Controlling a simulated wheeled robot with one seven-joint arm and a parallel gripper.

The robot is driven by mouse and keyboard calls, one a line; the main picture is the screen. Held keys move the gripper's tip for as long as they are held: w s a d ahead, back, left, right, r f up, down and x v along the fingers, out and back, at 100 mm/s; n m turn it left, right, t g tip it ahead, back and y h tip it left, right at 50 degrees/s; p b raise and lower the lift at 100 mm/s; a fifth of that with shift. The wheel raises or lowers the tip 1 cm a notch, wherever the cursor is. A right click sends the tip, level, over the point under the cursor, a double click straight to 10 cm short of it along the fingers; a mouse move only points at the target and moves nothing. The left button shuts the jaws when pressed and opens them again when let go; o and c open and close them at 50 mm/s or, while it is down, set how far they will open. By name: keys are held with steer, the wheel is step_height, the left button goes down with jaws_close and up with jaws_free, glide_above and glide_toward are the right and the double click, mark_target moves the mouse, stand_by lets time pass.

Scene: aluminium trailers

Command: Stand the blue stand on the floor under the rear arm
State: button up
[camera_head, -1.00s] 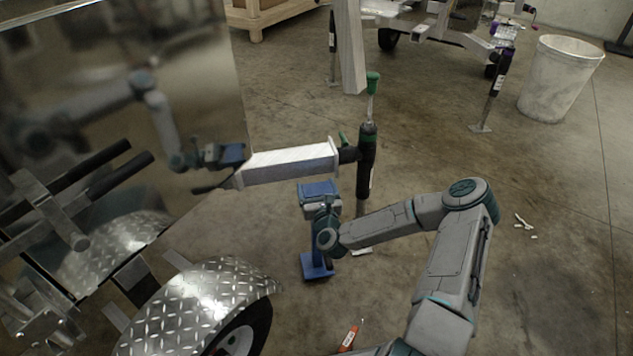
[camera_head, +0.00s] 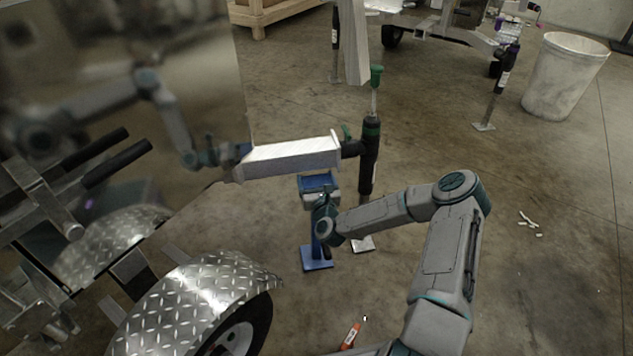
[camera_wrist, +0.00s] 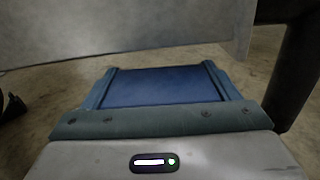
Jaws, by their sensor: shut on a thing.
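The blue stand (camera_head: 317,257) is upright below the rear arm, with its flat base at floor level; I cannot tell if the base touches the floor. The rear arm (camera_head: 290,158) is a pale metal beam sticking out from the trailer. My gripper (camera_head: 319,199) is shut on the stand near its top. In the wrist view, the stand's blue top (camera_wrist: 165,85) lies between the two fingers, with the beam (camera_wrist: 120,35) above and beyond it. A gap shows between them in the head view. My wrist hides part of the stand's post.
A black jack with a green handle (camera_head: 370,150) stands at the beam's end, its foot plate (camera_head: 363,243) close right of the stand. The trailer's tread-plate fender (camera_head: 195,300) is front left. An orange object (camera_head: 350,336) lies on the floor. A white bin (camera_head: 563,78) stands far right.

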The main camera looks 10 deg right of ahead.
steer(key=shift+w+r, duration=0.1)
steer(key=shift+r, duration=0.05)
stand_by(0.3)
steer(key=o, duration=2)
steer(key=shift+f, duration=0.2)
steer(key=shift+c, duration=0.2)
steer(key=shift+r, duration=0.1)
